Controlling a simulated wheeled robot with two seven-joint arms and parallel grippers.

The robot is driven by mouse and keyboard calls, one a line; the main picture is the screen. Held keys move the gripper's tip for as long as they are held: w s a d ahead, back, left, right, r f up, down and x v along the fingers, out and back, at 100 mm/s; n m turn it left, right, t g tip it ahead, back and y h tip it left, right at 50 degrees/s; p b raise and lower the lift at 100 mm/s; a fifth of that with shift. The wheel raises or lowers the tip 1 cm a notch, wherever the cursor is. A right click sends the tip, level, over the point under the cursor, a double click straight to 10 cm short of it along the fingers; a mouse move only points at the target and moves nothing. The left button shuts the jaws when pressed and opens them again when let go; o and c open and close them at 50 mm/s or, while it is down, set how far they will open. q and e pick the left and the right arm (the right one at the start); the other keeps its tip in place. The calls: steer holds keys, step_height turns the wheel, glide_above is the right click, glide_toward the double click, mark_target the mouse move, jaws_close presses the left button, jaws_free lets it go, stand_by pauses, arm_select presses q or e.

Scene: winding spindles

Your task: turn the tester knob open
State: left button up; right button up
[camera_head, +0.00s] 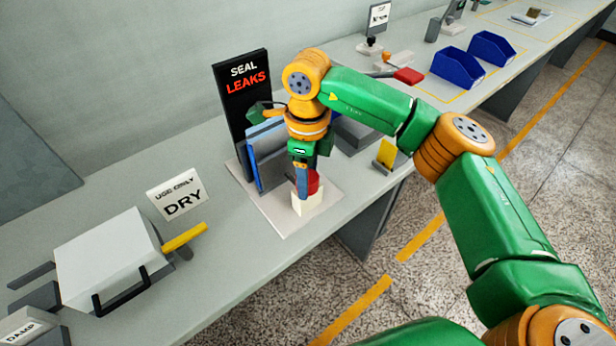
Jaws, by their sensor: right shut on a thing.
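The tester stands on a pale base plate (283,222) on the bench, with a black sign (243,88) reading "SEAL LEAKS" behind it and a blue panel (268,160) beside my wrist. My right gripper (304,190) points down at the front of the tester. Its fingers are shut on a red knob (314,182), which shows partly behind them, just above a cream block (308,204). The fingers and wrist hide much of the knob, so its turn angle cannot be told. My left gripper is not in view.
A white box with a black handle (105,255) and a "DRY" card (180,194) stand at the left. Blue bins (458,67) and a red-ended tool (408,76) lie farther right along the bench. The bench's front edge is close to the base plate.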

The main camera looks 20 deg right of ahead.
steer(key=n, duration=0.3)
steer(key=shift+n, duration=0.4)
steer(key=n, duration=0.4)
steer(key=shift+n, duration=0.3)
steer(key=n, duration=0.4)
steer(key=shift+b, duration=0.3)
steer(key=n, duration=0.8)
steer(key=shift+n, duration=0.3)
steer(key=n, duration=0.3)
steer(key=shift+n, duration=0.3)
steer(key=n, duration=0.8)
steer(key=shift+n, duration=0.3)
steer(key=shift+f, duration=0.1)
